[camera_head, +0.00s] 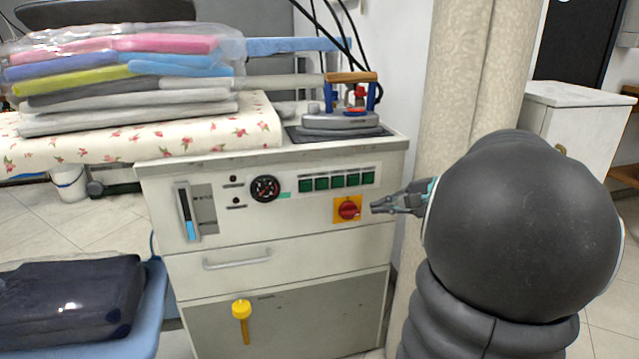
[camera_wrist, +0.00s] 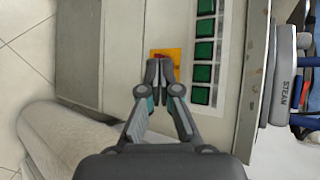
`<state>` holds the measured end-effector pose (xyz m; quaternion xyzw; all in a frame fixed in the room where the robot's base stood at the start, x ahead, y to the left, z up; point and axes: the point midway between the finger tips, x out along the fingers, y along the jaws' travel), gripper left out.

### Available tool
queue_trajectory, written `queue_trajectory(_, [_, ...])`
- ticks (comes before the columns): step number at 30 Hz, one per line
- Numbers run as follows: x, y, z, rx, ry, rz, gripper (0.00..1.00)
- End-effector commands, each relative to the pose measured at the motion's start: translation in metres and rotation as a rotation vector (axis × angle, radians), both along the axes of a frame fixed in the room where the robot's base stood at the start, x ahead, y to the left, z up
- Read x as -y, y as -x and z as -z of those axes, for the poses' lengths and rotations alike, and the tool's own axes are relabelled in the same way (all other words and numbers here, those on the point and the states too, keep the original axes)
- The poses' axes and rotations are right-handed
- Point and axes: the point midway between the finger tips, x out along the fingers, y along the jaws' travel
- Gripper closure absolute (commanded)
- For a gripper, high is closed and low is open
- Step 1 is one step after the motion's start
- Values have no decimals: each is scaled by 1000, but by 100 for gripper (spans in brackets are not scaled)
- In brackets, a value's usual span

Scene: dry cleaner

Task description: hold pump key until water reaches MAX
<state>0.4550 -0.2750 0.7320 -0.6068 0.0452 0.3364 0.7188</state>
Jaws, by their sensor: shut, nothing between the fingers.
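The white ironing cabinet has a row of several green keys (camera_head: 337,182) on its front panel; they also show in the wrist view (camera_wrist: 203,52). Which one is the pump key cannot be read. The water gauge (camera_head: 188,212) is an upright slot at the panel's left, with light blue in its lower part; its MAX mark is not legible. A red rotary switch (camera_head: 348,209) on a yellow plate sits below the keys. My gripper (camera_head: 374,208) is shut and empty, just right of this switch. In the wrist view the fingertips (camera_wrist: 159,68) overlap the yellow plate; contact cannot be told.
A steam iron (camera_head: 341,120) stands on the cabinet top. A round dial (camera_head: 265,189) sits between gauge and keys. A yellow-handled item (camera_head: 241,312) is on the lower door. A beige padded column (camera_head: 455,90) stands close right of the cabinet.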

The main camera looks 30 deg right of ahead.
Motion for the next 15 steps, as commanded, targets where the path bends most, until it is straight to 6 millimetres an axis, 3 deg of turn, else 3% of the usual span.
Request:
queue_trajectory(1, [14,1,2,16,-20,26,100])
queue_trajectory(4, [27,2,0,39,-42,51,100])
queue_trajectory(15, [30,2,-1,46,-47,58,100])
